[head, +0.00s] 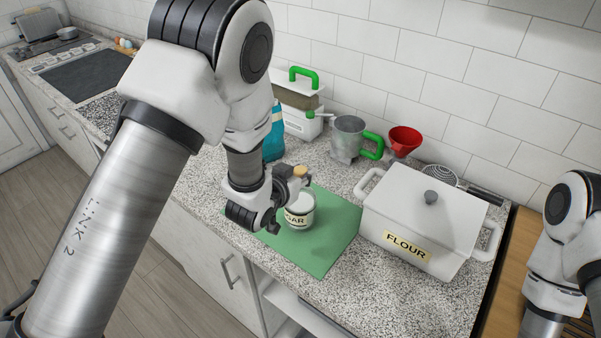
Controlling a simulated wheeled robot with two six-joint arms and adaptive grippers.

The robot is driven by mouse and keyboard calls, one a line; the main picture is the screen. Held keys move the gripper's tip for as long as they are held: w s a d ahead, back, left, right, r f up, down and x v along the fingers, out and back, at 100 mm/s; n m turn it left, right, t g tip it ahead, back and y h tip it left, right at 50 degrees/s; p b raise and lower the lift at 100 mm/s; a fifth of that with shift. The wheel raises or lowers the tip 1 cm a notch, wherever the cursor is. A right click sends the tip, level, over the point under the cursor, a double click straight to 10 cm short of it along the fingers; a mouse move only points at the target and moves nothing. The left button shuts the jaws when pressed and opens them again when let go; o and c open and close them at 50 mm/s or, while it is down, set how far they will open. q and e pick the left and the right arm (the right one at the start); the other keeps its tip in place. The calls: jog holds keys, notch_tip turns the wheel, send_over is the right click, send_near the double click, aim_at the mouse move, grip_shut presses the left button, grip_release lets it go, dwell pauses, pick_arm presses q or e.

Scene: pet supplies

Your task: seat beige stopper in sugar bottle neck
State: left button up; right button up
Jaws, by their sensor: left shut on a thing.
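The sugar bottle (299,214) is a white jar with a dark-lettered label, partly hidden on its left by my left gripper. It stands upright on the green mat (332,243). My left gripper (299,178) is shut on the beige stopper (301,170), a small tan piece above the bottle's top. The stopper appears apart from the neck, but the exact gap and alignment cannot be told from this angle. My right arm shows at the right edge; its gripper is out of view.
A white flour box (408,222) with a lid stands right of the mat. Behind are a metal can (348,138) with a green handle, a red funnel (404,140), a strainer (443,177), a blue bag (274,137) and a white-based container (297,121). The front-right counter is clear.

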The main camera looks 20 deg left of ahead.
pick_arm(q)
jog(key=o, duration=0.9)
jog(key=shift+c, duration=0.2)
jog(key=v, duration=0.8)
jog(key=s+a+f+g, duration=0.1)
jog(key=s+f+g, duration=0.1)
jog(key=f, duration=0.4)
jog(key=s+a+f+n+g+y, duration=0.1)
jog(key=s+f+g, duration=0.1)
jog(key=s+f, duration=0.3)
jog(key=s+a+f+g, duration=0.1)
jog(key=s+f+g, duration=0.1)
jog(key=f, duration=0.4)
jog(key=shift+s+a+f+n+g+y, duration=0.15)
jog(key=shift+s+f+y, duration=0.05)
jog(key=shift+s, duration=0.2)
jog(key=shift+s+a+f+n+g+y, duration=0.15)
jog(key=shift+s+a+f+y, duration=0.05)
jog(key=shift+s, duration=0.2)
jog(key=s+a+f+g+b, duration=0.2)
jog(key=s+f+g+b, duration=0.3)
jog(key=s+f, duration=1)
jog(key=shift+s+a+f+n+g+y, duration=0.35)
jog(key=shift+s+g, duration=0.55)
jog(key=shift+s, duration=0.35)
